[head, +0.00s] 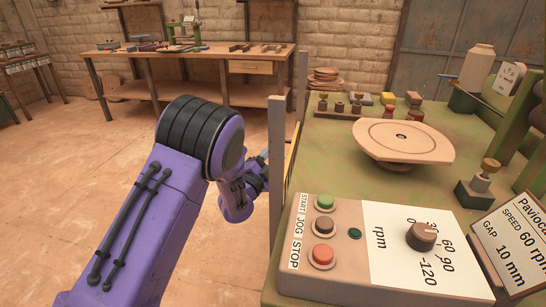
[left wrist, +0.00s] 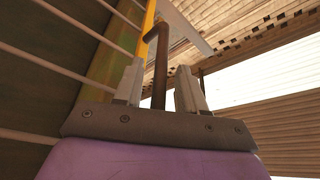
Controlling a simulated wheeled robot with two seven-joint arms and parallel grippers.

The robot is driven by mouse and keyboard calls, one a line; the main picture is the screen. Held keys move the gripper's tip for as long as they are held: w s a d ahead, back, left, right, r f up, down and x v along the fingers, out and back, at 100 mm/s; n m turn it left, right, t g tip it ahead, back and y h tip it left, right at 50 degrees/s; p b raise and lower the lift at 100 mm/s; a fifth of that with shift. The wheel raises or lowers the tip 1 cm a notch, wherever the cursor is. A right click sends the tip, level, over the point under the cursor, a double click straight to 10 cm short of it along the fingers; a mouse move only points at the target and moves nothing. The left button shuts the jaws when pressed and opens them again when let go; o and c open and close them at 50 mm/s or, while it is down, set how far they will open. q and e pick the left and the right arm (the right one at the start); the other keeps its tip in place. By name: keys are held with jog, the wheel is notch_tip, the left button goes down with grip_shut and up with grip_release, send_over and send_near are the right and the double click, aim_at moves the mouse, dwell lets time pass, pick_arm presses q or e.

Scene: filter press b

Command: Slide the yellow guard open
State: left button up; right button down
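The yellow guard (left wrist: 106,62) fills the upper left of the left wrist view, a yellow bar with thin metal rods beside it. In the head view only a thin yellow strip of it (head: 291,160) shows between the grey posts. A brown bent rod handle (left wrist: 160,45) stands by the guard. My left gripper (left wrist: 160,68) is open, with one finger on each side of the handle and gaps visible between. In the head view my left gripper is mostly hidden behind the grey post. My right gripper is in neither view.
A grey upright post (head: 277,165) stands close beside my left wrist. The control box (head: 375,250) with buttons and a dial sits on the green machine top (head: 330,143), near a round plate (head: 402,140). A wooden workbench (head: 190,58) stands behind. The floor at left is clear.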

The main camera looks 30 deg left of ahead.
pick_arm(q)
jog(key=b+v, duration=0.1)
jog(key=v, duration=0.9)
jog(key=shift+s+b, duration=0.3)
jog(key=shift+b, duration=0.1)
jog(key=shift+f, duration=0.1)
